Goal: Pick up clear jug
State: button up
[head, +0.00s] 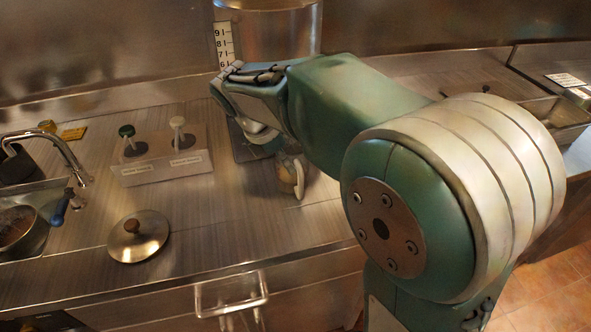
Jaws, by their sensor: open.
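A small jug-like vessel with a pale handle (292,176) stands on the steel counter in the middle of the head view. It looks like the clear jug, but its upper part is partly hidden by my arm and gripper. My gripper (243,122) is open, above and to the left of the jug in the picture. I see nothing held between its fingers, though they are partly hidden. I cannot tell whether it touches the jug.
A holder with two pump tops (165,160) stands left of the jug. A round lid with a knob (139,237) lies nearer the front. A large metal cylinder (270,28) is behind my gripper. A sink tap (48,140) is far left. Counter in front of the jug is clear.

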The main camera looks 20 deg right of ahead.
aim_at(301, 197)
jog(key=x, duration=1)
jog(key=shift+s+d, duration=0.1)
jog(key=shift+a+f, duration=0.25)
jog(key=shift+f, duration=0.15)
jog(key=shift+d, duration=0.3)
grip_shut()
